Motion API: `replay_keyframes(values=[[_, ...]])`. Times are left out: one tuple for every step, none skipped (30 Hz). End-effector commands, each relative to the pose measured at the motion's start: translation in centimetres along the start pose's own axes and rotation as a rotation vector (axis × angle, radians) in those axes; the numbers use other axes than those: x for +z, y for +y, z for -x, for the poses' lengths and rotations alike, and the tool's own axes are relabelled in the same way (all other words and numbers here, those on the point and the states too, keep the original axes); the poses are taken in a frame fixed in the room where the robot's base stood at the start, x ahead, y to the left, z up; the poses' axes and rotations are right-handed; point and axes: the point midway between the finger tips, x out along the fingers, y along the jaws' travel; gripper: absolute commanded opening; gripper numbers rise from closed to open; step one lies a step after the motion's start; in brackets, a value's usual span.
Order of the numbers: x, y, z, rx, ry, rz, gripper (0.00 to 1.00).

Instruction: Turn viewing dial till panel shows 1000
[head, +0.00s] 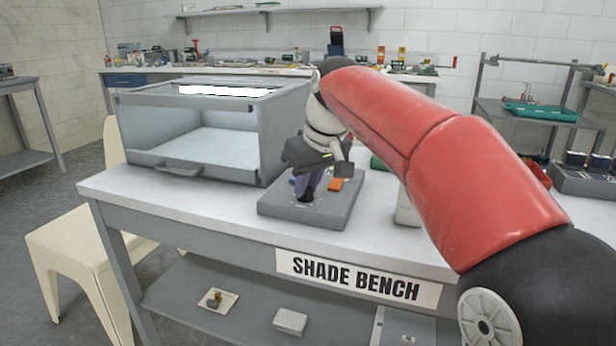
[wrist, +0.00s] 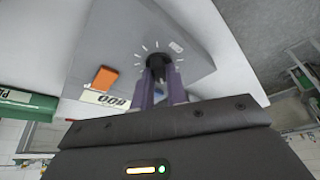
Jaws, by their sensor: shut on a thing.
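The viewing dial (wrist: 156,62) is a black knob ringed by white tick marks on a grey slanted control box (head: 330,213). The box stands on the shade bench. My gripper (head: 306,188) points down at the box in the head view. In the wrist view, its purple fingers (wrist: 160,82) are shut on the dial, one on each side. The small display panel (wrist: 107,98) shows upside down in the wrist view and appears to read 800. The fingers hide part of the dial, so its pointer is unclear.
An orange block (wrist: 105,77) sits on the box beside the panel. A grey open-fronted cabinet (head: 190,135) stands on the bench to the left. A green cylinder (wrist: 28,105) lies near the box. A cream chair (head: 85,250) is at the bench's left.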

Motion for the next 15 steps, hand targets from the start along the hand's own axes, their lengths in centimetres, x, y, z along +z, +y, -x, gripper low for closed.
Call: replay_keyframes(values=[[-0.12, -0.17, 0.31, 0.017, 0.000, -0.035, 0.00], [-0.11, -0.19, 0.29, 0.028, -0.001, -0.062, 0.00], [-0.13, -0.23, 0.27, 0.041, 0.000, -0.097, 0.00], [-0.13, -0.19, 0.27, 0.053, 0.000, -0.124, 0.00], [-0.13, -0.21, 0.26, 0.064, 0.000, -0.150, 0.00], [-0.13, -0.27, 0.23, 0.078, -0.001, -0.184, 0.00], [-0.14, -0.29, 0.21, 0.089, -0.001, -0.210, 0.00], [-0.15, -0.29, 0.21, 0.100, 0.000, -0.237, 0.00], [-0.17, -0.32, 0.20, 0.115, 0.000, -0.271, 0.00], [-0.17, -0.34, 0.18, 0.125, 0.000, -0.298, 0.00], [-0.15, -0.31, 0.17, 0.137, 0.000, -0.324, 0.00], [-0.15, -0.36, 0.13, 0.150, 0.000, -0.359, 0.00], [-0.16, -0.38, 0.10, 0.161, 0.000, -0.384, 0.00], [-0.16, -0.39, 0.07, 0.171, 0.000, -0.409, 0.00], [-0.16, -0.40, 0.04, 0.185, 0.000, -0.440, 0.00]])
